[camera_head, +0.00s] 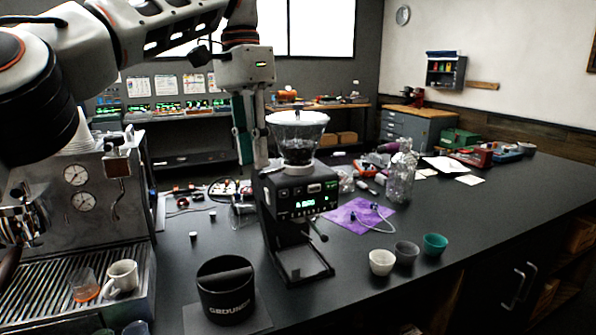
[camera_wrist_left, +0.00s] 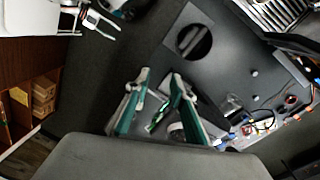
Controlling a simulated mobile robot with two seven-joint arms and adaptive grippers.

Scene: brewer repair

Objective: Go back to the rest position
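My left gripper (camera_head: 254,166) hangs fingers down from the arm at the upper left, just behind and left of the black grinder (camera_head: 296,205). In the left wrist view its two green-padded fingers (camera_wrist_left: 159,75) stand apart with a gap between them. I see nothing held in the gap. The grinder shows partly behind the fingers there. My right gripper (camera_wrist_left: 104,22) shows at the upper left of the left wrist view, with its two fingers apart and empty. It does not show in the head view.
The espresso machine (camera_head: 88,195) stands at the left, with a white mug (camera_head: 121,277) on its tray. A black knock box (camera_head: 226,290) is in front of the grinder. Small cups (camera_head: 381,262) and a purple cloth (camera_head: 352,216) lie right. The right worktop (camera_head: 490,215) is mostly clear.

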